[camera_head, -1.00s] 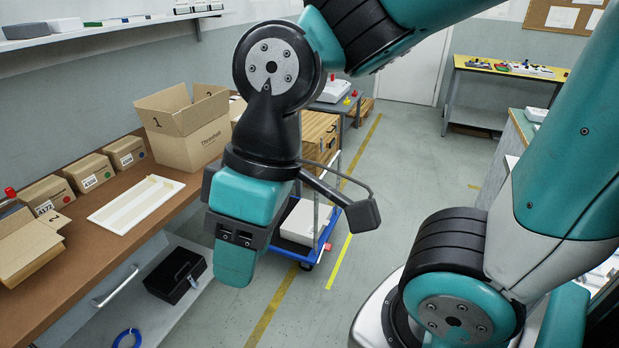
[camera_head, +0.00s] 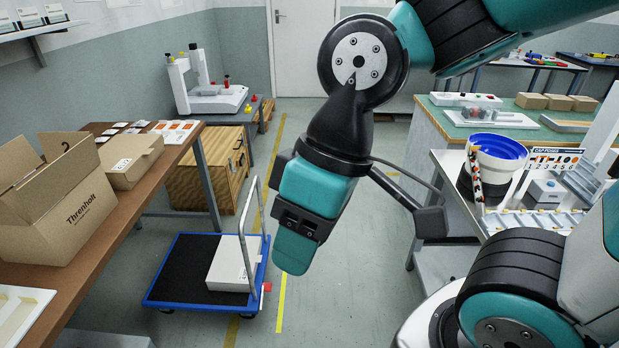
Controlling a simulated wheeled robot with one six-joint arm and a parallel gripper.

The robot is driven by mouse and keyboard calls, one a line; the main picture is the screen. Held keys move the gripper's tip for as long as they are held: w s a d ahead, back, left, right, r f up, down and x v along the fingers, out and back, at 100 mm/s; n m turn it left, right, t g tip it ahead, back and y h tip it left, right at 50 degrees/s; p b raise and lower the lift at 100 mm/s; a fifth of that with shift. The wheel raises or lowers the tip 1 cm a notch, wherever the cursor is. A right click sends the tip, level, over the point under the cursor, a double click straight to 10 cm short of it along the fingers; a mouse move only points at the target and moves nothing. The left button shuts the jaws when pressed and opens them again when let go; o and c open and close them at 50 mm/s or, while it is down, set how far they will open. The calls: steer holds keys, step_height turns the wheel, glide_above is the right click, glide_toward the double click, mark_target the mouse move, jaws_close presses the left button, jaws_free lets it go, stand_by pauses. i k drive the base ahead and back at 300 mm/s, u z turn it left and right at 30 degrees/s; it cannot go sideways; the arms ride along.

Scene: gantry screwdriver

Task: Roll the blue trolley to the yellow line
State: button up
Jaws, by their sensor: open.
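The blue trolley (camera_head: 170,301) stands on the floor left of my gripper. It has a blue rim, a dark deck and a grey push handle (camera_head: 243,203) upright on its right side. A white box (camera_head: 228,270) lies on the deck near the handle. The bright yellow line (camera_head: 281,303) is on the floor just right of the trolley, with a gap between them. My gripper (camera_head: 291,255) points down in front of the camera, to the right of the handle and apart from it in the picture. It looks empty, and its fingertips overlap in this view.
A brown workbench (camera_head: 118,222) with cardboard boxes runs along the left. A wooden crate (camera_head: 205,178) stands behind the trolley. A worn yellow floor stripe (camera_head: 277,150) runs past it. A bench with a blue bowl feeder (camera_head: 497,150) is on the right. The middle aisle floor is clear.

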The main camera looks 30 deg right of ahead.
mark_target(179, 284)
steer(key=z, duration=0.7)
steer(key=i, duration=1.2)
steer(key=z, duration=0.2)
